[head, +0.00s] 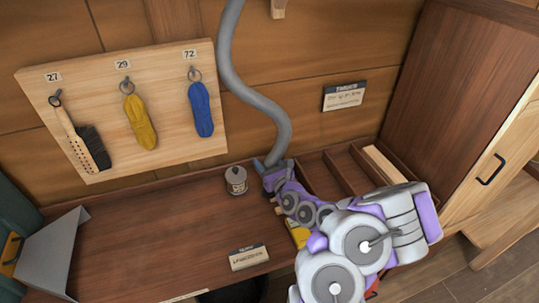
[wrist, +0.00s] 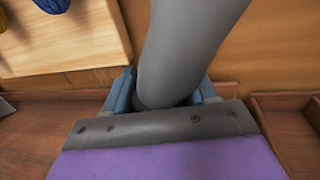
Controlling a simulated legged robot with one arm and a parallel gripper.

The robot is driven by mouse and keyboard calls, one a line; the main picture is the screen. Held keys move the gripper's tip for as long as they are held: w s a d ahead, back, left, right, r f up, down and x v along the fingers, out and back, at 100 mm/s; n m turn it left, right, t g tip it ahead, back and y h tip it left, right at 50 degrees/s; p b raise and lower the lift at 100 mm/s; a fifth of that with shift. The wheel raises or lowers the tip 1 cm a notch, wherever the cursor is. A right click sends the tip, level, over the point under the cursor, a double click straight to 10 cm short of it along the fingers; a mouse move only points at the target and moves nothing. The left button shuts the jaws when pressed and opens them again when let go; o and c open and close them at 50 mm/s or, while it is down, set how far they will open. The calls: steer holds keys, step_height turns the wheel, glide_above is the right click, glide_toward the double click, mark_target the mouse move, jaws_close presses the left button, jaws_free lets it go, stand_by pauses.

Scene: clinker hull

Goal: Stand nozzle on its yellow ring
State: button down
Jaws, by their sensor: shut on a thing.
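The grey hose (head: 247,85) comes down from above along the wall, and its lower end is in my gripper (head: 275,167). In the wrist view my gripper (wrist: 166,95) has its blue fingers shut on both sides of the thick grey hose end (wrist: 185,50), which I take for the nozzle. The tip is hidden behind the wrist plate. The gripper is above the brown bench, near its back. A yellow patch (head: 299,236) shows on the bench beside my arm; my arm covers much of it, and I cannot tell if it is the ring.
A small grey-lidded pot (head: 236,180) stands left of my gripper. A divided wooden tray (head: 318,178) lies to the right. A small sign (head: 249,257) is at the front edge. A board (head: 120,110) with a brush and yellow and blue hanks hangs behind.

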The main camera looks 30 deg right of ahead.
steer(key=w+d+f+b, duration=0.4)
steer(key=w+d, duration=0.3)
steer(key=w, duration=0.1)
steer(key=shift+w+d+f, duration=0.15)
steer(key=shift+w+f, duration=0.1)
steer(key=shift+w, duration=0.05)
steer(key=shift+c, duration=1.7)
jaws_free()
steer(key=shift+d+f, duration=0.1)
steer(key=shift+d, duration=0.2)
steer(key=shift+a, duration=0.1)
